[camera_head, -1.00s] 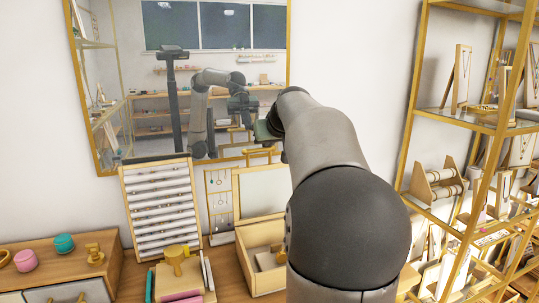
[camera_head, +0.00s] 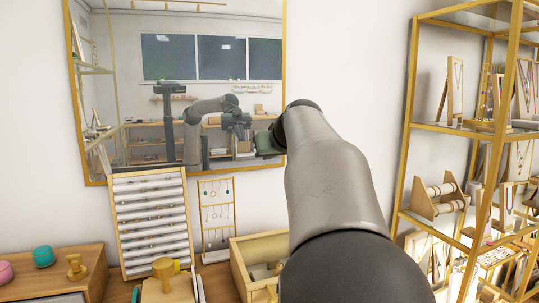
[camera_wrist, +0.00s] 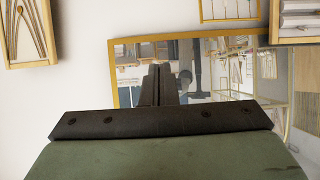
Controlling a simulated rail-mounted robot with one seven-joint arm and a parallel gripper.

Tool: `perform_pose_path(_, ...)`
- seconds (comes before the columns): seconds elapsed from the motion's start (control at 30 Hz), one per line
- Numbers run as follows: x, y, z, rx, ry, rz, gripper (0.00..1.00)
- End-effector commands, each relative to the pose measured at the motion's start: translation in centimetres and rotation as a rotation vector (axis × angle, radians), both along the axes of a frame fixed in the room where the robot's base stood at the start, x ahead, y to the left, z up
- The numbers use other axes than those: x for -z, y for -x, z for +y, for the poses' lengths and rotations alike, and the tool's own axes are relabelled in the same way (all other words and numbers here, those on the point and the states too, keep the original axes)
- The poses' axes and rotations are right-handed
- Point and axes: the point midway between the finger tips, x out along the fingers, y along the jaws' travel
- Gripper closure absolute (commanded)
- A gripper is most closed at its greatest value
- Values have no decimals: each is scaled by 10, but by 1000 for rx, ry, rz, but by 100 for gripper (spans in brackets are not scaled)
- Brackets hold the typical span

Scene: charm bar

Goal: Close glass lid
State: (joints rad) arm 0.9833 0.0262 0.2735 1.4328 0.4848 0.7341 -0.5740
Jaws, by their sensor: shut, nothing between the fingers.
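The wooden box (camera_head: 240,262) stands low in the head view, partly hidden by my arm. Its interior shows some pale and wooden pieces. The framed glass lid no longer stands upright behind it; bare wall shows there. I cannot make out the lid itself, so whether it lies flat on the box is unclear. My gripper (camera_wrist: 158,85) is shut and empty in the wrist view, in front of the mirror. In the head view only part of its body shows beside the mirror's lower right, above and apart from the box; its fingertips are hidden.
A gold-framed mirror (camera_head: 180,172) hangs behind. A ring display (camera_head: 152,222) and an earring stand (camera_head: 216,215) stand left of the box. A wooden cabinet (camera_head: 55,262) is at far left. A gold shelf unit (camera_head: 398,180) full of jewelry displays stands right.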

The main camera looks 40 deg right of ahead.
Motion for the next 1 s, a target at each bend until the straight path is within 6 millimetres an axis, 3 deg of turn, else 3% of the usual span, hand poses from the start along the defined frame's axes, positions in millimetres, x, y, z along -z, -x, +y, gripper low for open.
perform_pose_path(0.27,-44,9,6,-4,2,-3,100)
perform_pose_path(0.4,-4,27,13,-4,0,1,100)
perform_pose_path(0.6,28,49,21,-4,0,-1,100)
perform_pose_path(0.8,43,61,24,-5,1,-1,100)
perform_pose_path(1.0,46,63,25,-5,1,-1,100)
